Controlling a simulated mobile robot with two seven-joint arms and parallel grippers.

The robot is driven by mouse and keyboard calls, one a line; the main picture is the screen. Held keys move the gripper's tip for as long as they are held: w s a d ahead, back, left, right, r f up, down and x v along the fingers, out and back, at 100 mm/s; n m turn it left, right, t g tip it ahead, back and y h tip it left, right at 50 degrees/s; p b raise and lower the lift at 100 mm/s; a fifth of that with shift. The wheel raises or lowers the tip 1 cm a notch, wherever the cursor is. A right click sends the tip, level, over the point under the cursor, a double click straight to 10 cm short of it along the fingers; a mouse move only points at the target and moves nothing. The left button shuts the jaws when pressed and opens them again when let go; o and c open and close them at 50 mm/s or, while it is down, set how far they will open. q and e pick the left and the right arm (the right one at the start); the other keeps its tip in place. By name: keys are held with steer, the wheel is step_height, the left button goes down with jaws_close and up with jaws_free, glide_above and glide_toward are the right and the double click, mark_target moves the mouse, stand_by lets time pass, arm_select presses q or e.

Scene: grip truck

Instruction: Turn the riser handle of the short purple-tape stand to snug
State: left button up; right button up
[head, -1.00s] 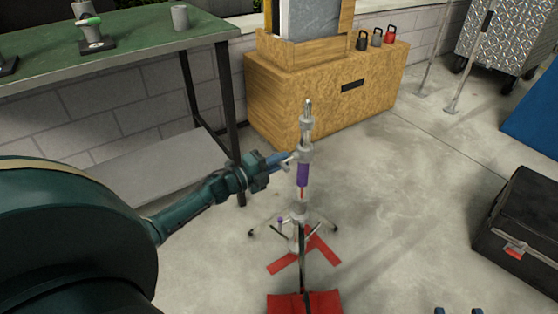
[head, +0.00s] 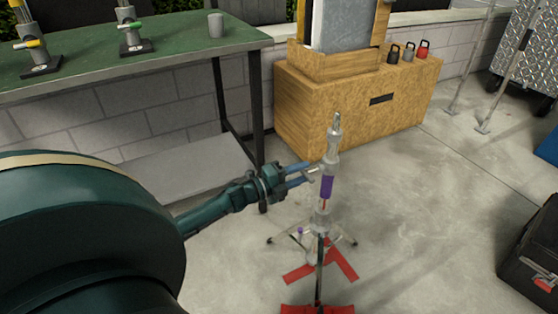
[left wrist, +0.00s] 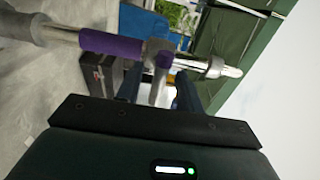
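The short purple-tape stand (head: 322,218) stands upright on the concrete, with a purple band (head: 327,188) on its column. In the left wrist view the purple band (left wrist: 110,44) lies sideways across the top. The riser handle (head: 312,173) sticks out to the left of the collar above the band. My left gripper (head: 297,174) is at the handle, its blue fingers apart. In the left wrist view the handle (left wrist: 158,88) sits between the two fingers, with gaps seeming to show on both sides. My right gripper is out of view.
Red floor tape (head: 345,265) and a red bag (head: 318,309) lie at the stand's foot. A green table (head: 170,58) is behind left, a wooden box (head: 345,112) behind, a black case (head: 530,250) at right. The floor between stand and case is clear.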

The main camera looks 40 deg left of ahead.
arm_select(q)
steer(key=p+v, duration=0.2)
steer(key=v, duration=0.9)
steer(key=shift+s, duration=0.3)
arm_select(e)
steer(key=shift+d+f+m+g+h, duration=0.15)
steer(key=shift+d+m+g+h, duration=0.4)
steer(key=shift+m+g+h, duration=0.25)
